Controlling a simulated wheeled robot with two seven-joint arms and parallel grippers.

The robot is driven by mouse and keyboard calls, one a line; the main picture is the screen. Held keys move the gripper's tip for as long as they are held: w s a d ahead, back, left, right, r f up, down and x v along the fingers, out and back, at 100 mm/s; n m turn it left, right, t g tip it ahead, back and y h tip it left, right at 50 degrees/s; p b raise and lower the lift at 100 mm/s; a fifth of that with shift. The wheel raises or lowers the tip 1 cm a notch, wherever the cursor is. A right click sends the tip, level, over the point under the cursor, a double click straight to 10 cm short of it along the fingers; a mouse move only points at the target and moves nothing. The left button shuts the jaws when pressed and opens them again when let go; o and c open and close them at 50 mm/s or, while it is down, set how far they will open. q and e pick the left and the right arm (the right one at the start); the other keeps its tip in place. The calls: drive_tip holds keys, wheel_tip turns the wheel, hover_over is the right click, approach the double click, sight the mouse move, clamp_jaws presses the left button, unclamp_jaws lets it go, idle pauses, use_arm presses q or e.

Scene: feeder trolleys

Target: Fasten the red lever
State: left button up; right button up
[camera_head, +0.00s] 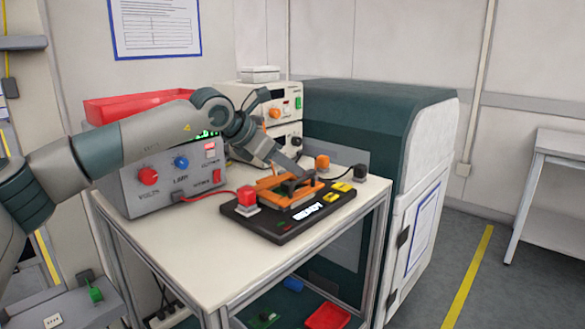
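No lever that is clearly red shows in the head view. An orange clamp-like part (268,183) sits on a black base plate (290,228) on the trolley top. A red block (247,196) stands at the left end of the plate, with a red cable running to it. My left gripper (296,184) reaches down over the orange part, at or just above it. Its dark fingers overlap the part, so I cannot tell whether they are open, shut or touching it. My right gripper is out of view.
A grey power supply (163,188) with knobs stands left on the trolley, a red bin (100,110) behind it. Cream instruments (284,97) stand behind the plate. A dark green cabinet (370,110) closes off the right side. The trolley's front left top (180,245) is clear.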

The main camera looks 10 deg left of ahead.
use_arm(q)
drive_tip(key=v, duration=1.4)
drive_tip(key=shift+a+r, duration=0.15)
drive_tip(key=shift+r, duration=0.05)
drive_tip(key=shift+s, duration=0.1)
